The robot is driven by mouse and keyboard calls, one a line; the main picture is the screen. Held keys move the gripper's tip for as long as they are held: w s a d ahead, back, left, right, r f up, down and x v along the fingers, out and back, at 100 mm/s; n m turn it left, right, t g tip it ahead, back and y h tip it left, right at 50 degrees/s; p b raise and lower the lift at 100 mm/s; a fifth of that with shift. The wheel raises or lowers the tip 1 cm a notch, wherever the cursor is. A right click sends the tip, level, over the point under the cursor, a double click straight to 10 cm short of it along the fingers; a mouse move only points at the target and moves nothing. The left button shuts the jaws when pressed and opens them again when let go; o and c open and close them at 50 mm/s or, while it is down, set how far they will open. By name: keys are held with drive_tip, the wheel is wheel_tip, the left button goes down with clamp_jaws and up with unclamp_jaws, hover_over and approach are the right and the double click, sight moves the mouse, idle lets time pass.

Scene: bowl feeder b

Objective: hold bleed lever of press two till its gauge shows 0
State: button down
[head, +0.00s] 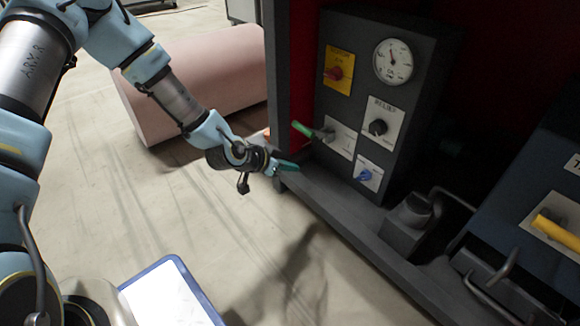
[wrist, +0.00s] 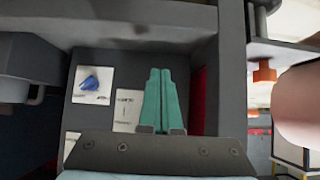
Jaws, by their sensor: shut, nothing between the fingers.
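A lever with a green handle (head: 303,129) sticks out to the left from a white plate on a dark grey control panel (head: 352,101). I take it as the bleed lever, but its label is too small to read. A round white gauge (head: 393,61) sits at the panel's top right. Its needle points up and slightly left; the numbers are unreadable. My gripper (head: 287,166) is just below and left of the lever, apart from it. Its green fingers (wrist: 160,100) are shut together and empty in the wrist view. They cover part of a white plate (wrist: 127,108); the lever is not visible there.
A pink roll (head: 205,80) lies behind my arm.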

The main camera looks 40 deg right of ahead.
wheel_tip(320, 180, up, 13)
drive_tip(key=a+p, duration=0.2)
drive_tip(key=p, duration=0.5)
idle(0.7)
